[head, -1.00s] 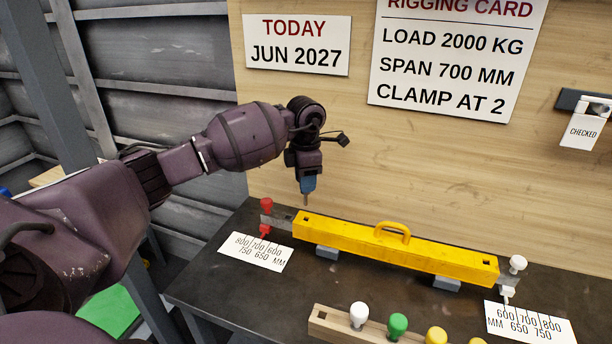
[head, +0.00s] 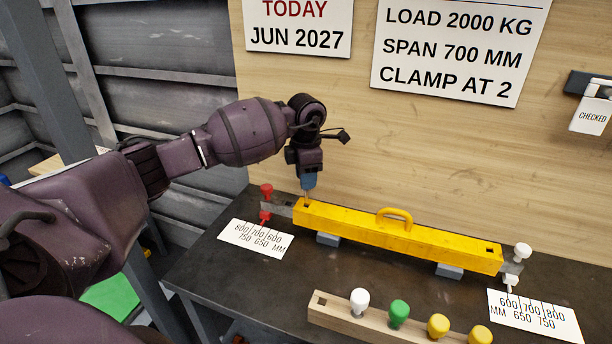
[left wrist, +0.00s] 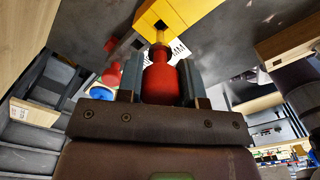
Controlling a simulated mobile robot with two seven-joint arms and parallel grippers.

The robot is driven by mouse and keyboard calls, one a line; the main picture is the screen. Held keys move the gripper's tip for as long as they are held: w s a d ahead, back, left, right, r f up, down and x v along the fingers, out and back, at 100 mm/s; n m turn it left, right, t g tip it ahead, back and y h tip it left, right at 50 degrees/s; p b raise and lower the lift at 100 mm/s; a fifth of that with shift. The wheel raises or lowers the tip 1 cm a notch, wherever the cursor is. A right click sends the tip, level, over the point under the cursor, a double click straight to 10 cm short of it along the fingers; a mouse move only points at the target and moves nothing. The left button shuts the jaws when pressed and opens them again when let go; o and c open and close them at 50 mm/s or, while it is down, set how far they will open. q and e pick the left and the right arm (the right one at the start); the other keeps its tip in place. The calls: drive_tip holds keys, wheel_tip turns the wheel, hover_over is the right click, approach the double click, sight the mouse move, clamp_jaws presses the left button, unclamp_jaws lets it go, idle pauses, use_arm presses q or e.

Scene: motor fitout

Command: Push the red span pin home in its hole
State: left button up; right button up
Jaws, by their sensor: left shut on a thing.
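The yellow spreader beam (head: 400,238) lies on grey blocks on the dark bench, with a square hole near its left end. My left gripper (head: 308,185) is above that end, pointing down. It is shut on the red span pin (left wrist: 161,80), whose red head sits between the fingers in the left wrist view. The pin's thin metal shank reaches down to the hole (left wrist: 160,26). Its tip is at the hole's mouth; how far inside I cannot tell. The red head stands clear of the beam. My right gripper is not in view.
A grey slide with a red knob (head: 266,190) extends from the beam's left end, beside a scale card (head: 256,238). A white knob (head: 523,250) stands at the right end. A wooden rack (head: 330,310) with coloured pegs is in front. The sign wall rises behind.

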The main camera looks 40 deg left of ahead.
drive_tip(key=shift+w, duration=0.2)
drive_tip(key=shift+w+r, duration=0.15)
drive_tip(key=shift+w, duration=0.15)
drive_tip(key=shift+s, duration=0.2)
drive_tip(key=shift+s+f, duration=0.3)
use_arm(q)
drive_tip(key=shift+f+b, duration=0.3)
drive_tip(key=shift+f, duration=0.05)
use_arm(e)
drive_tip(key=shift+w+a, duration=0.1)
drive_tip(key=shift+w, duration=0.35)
use_arm(q)
drive_tip(key=shift+f, duration=0.25)
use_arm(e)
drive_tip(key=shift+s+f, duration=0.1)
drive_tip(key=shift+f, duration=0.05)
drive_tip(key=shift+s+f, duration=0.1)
